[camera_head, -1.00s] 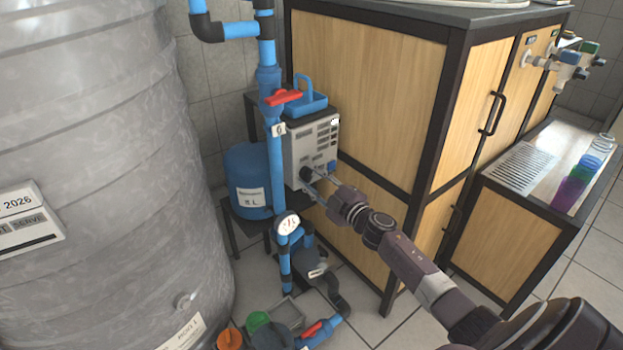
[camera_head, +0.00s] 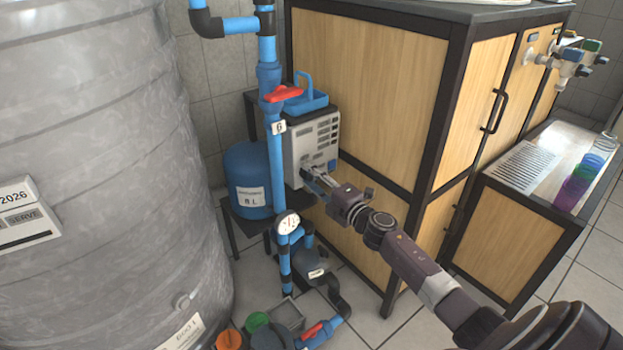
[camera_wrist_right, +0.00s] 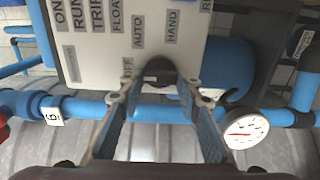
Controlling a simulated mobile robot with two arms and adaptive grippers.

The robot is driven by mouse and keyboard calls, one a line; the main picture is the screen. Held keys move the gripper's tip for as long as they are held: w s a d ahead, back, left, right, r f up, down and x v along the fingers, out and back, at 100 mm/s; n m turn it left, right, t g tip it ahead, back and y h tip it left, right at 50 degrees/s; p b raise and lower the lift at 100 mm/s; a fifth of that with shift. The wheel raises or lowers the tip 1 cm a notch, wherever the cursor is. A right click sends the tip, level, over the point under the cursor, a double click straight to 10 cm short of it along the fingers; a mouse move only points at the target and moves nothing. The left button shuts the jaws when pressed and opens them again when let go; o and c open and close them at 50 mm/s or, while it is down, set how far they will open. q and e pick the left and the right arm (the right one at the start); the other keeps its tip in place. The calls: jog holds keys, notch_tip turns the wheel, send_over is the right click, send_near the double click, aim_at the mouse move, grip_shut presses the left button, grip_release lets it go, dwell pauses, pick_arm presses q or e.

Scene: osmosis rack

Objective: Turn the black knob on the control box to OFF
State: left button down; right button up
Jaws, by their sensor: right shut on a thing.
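The light grey control box (camera_head: 322,132) stands beside the vertical blue pipe in the head view. Its labelled face (camera_wrist_right: 100,50) fills the upper middle of the right wrist view, with OFF, AUTO and HAND around the black knob (camera_wrist_right: 160,70). My right gripper (camera_wrist_right: 159,82) is shut on the knob, one finger on each side. In the head view my right gripper (camera_head: 308,172) reaches the lower front of the box and hides the knob. I cannot tell which label the knob points at. My left gripper is not in view.
A blue pipe with a red-handled valve (camera_head: 284,94) runs close to the left of the box, with a gauge (camera_head: 288,224) below. A blue tank (camera_head: 248,178) stands behind it. A wooden cabinet (camera_head: 370,80) stands to the right, and a large grey tank (camera_head: 90,130) at left.

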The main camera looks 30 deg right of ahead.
jog(key=shift+a+f, duration=0.1)
jog(key=o, duration=1.2)
jog(key=shift+c, duration=0.2)
jog(key=s+d, duration=0.1)
jog(key=s, duration=1.1)
